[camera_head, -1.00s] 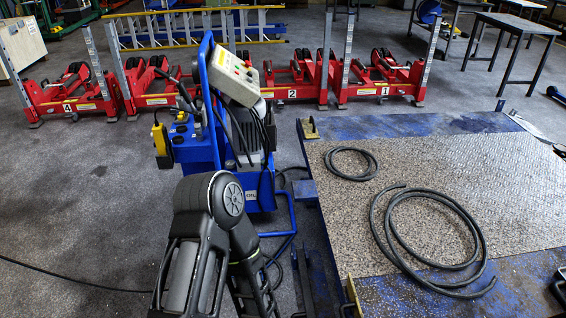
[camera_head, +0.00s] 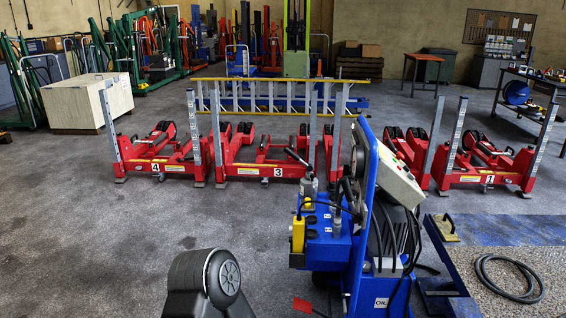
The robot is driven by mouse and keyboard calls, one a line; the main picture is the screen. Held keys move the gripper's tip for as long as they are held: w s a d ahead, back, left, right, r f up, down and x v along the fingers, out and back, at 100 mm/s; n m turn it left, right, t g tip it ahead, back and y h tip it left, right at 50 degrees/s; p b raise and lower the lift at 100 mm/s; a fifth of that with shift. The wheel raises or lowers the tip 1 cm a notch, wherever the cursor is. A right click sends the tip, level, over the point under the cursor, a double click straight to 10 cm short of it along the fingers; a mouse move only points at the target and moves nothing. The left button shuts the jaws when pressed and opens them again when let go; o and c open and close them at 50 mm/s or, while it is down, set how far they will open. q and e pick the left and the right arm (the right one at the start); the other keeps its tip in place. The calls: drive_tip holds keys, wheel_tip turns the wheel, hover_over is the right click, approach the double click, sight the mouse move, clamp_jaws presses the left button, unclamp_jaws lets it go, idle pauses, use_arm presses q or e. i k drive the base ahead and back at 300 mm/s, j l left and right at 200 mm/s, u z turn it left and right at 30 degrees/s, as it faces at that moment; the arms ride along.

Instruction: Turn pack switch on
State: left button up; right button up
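The blue power pack (camera_head: 328,250) stands upright on the floor right of centre in the head view. A grey-white control box (camera_head: 396,182) with small buttons is mounted on its upper right side. Which control is the pack switch is too small to tell. A yellow part (camera_head: 298,236) hangs at the pack's left side, with hoses and cables on its right. One of my black arm links shows at the bottom, left of the pack and apart from it in the picture. Neither gripper shows in the view.
Red numbered jack units (camera_head: 262,160) stand in a row behind the pack. A blue platform (camera_head: 490,232) with a coiled hose (camera_head: 508,278) lies at the right. A pale crate (camera_head: 88,104) stands at the back left. The floor at the left is clear.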

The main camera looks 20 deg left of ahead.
sight(345, 169)
drive_tip(key=j, duration=0.45)
drive_tip(key=i+j+u, duration=0.15)
drive_tip(key=j, duration=0.3)
drive_tip(key=i+j+z, duration=0.3)
drive_tip(key=i+j, duration=0.4)
drive_tip(key=i, duration=0.15)
drive_tip(key=i+j+z, duration=0.3)
drive_tip(key=i+j, duration=0.5)
drive_tip(key=k+j, duration=0.05)
